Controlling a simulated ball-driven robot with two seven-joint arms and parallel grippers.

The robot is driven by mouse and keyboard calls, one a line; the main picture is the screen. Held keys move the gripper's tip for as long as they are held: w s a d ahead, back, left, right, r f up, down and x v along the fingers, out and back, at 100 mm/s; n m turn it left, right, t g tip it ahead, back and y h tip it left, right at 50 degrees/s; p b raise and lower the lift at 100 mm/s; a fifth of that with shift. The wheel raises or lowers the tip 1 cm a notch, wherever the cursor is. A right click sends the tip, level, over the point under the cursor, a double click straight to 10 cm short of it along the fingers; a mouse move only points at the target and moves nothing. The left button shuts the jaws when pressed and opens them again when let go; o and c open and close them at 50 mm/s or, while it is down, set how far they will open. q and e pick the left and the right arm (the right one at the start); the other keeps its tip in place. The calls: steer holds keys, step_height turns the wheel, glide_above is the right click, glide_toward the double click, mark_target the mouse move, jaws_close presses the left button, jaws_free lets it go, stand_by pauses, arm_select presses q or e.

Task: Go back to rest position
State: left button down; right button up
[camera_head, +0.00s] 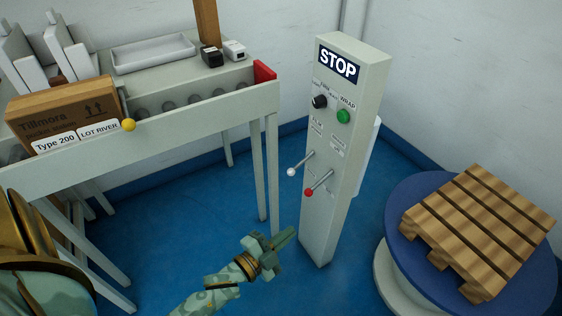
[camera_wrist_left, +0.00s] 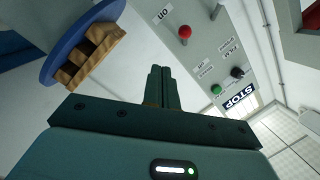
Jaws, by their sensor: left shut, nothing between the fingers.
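My left gripper (camera_head: 287,236) is shut and empty in the head view, low in front of the grey STOP control post (camera_head: 345,160). In the left wrist view its closed fingers (camera_wrist_left: 161,72) point toward the picture's top, beside the post (camera_wrist_left: 205,50). It looks apart from the post. On the post are a black knob (camera_head: 320,101), a green button (camera_head: 343,116), a white-tipped lever (camera_head: 291,172) and a red-tipped lever (camera_head: 309,192). My right gripper is not in view.
A roller table (camera_head: 200,119) at the left bears a cardboard box (camera_head: 62,112) and a white tray (camera_head: 152,53). A wooden pallet (camera_head: 480,228) lies on a blue turntable (camera_head: 397,215) at the right. Blue floor (camera_head: 180,215) is free between table and post.

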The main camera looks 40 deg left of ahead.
arm_select(q)
steer(key=shift+s+a+f, duration=0.1)
steer(key=shift+s+f, duration=0.35)
steer(key=shift+s, duration=0.2)
